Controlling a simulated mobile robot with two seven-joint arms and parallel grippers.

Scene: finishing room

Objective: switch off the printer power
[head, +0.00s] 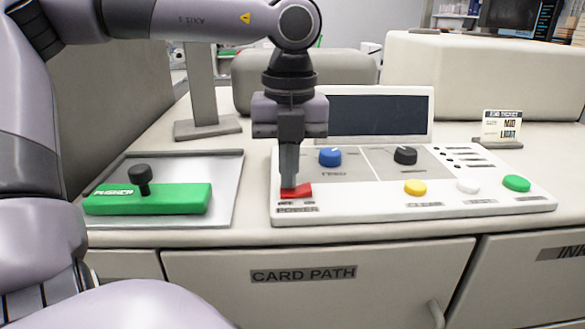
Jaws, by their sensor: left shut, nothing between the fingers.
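The printer's white control panel (350,209) lies on the beige counter. Its red power switch (304,190) is at the front left, above a label reading POWER. My left gripper (289,186) points straight down with its fingers shut and empty. The fingertips are at the left part of the red switch and appear to touch it. They hide part of the switch, so its exact tilt is hard to tell. My right gripper is not in view.
The panel also has a blue knob (330,157), a black knob (405,155), and yellow (415,187), white (468,186) and green (516,183) buttons. A green pusher block (180,198) with a black knob sits on a grey tray (225,180) at left. A dark display (376,115) stands behind.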

